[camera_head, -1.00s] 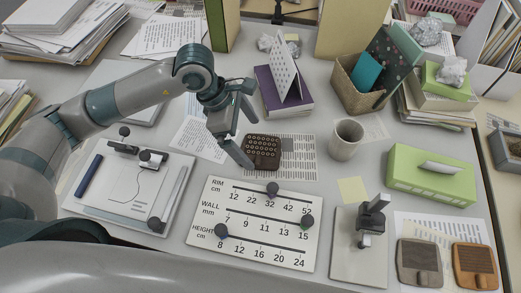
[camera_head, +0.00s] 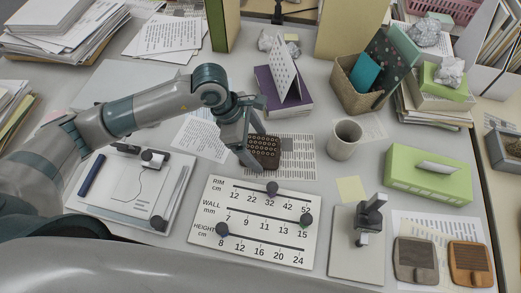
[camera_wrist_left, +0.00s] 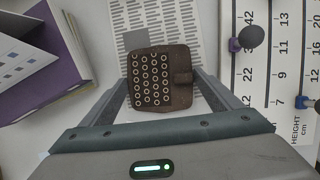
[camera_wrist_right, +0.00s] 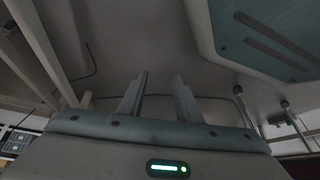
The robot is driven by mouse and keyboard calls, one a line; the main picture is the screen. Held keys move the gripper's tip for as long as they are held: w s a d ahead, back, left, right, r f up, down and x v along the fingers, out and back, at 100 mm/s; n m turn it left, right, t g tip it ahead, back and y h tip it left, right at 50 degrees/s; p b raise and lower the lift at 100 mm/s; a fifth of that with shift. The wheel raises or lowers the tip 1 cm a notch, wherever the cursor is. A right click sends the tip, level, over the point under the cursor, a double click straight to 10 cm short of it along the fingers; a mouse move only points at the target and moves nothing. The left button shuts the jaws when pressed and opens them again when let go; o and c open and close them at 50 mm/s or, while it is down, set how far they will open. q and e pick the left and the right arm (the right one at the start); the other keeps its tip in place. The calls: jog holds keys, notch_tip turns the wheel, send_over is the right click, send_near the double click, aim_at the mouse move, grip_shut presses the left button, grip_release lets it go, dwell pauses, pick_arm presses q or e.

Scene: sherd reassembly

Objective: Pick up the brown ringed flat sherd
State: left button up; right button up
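The brown ringed flat sherd (camera_head: 265,151) lies flat on a printed sheet in the middle of the table. In the left wrist view the sherd (camera_wrist_left: 158,78) shows rows of pale rings and a plain tab on its right side. My left gripper (camera_head: 250,148) is open just above and beside the sherd, partly covering its left side in the head view. In the left wrist view its fingers (camera_wrist_left: 168,92) stand wide apart, one on each side of the sherd's near part. My right gripper (camera_wrist_right: 158,80) is open and empty, away from the table.
A white scale board (camera_head: 258,222) with dark knobs lies in front of the sherd. A purple book (camera_head: 283,92) lies behind it. A grey mug (camera_head: 345,139) and a green tissue box (camera_head: 429,174) stand to the right. A clipboard-like board (camera_head: 135,190) lies to the left.

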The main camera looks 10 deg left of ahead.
aim_at(257, 149)
pick_arm(q)
jog(key=c, duration=0.6)
jog(key=shift+o, duration=0.2)
jog(key=shift+r, duration=0.2)
jog(key=shift+r, duration=0.5)
notch_tip(257, 149, up, 2)
jog(key=shift+w+r+b, duration=0.1)
jog(key=shift+r+b, duration=0.1)
jog(key=shift+b, duration=0.35)
jog(key=s+d+r+p, duration=0.3)
jog(key=s+r+p, duration=0.2)
jog(key=s, duration=0.6)
jog(key=shift+s+r+p, duration=0.25)
jog(key=shift+r+p, duration=0.15)
jog(key=shift+r, duration=0.75)
pick_arm(e)
jog(key=shift+s+d+f, duration=0.1)
jog(key=shift+s, duration=1.2)
jog(key=shift+s+d+f, duration=0.1)
jog(key=shift+s, duration=1.15)
